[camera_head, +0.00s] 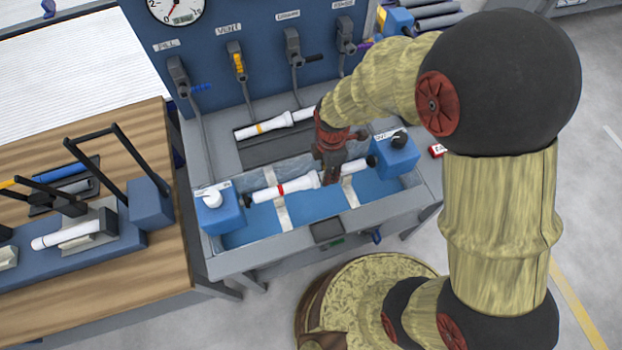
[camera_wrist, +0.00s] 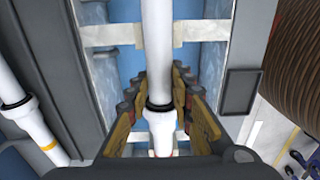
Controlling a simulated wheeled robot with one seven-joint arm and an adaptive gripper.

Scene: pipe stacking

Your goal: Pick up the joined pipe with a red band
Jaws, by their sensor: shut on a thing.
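The white joined pipe with a red band (camera_head: 281,190) lies across the blue trough, with its wider white joint right of the band. Dark fittings on blue blocks are at both its ends. My gripper (camera_head: 330,178) reaches down onto the pipe just right of the joint and is shut on it. In the wrist view, the pipe (camera_wrist: 157,45) runs between the two fingers of my gripper (camera_wrist: 158,92), with the black-ringed joint collar close to the fingers. The pipe's lower part is partly hidden by the gripper body there. I cannot tell whether the pipe is lifted.
A second white pipe with a yellow band (camera_head: 262,127) lies on a dark tray behind the trough (camera_head: 215,250). Blue blocks with knobs (camera_head: 216,207) stand at both trough ends. A panel with levers (camera_head: 235,62) rises behind. A wooden bench (camera_head: 150,250) with fixtures is left.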

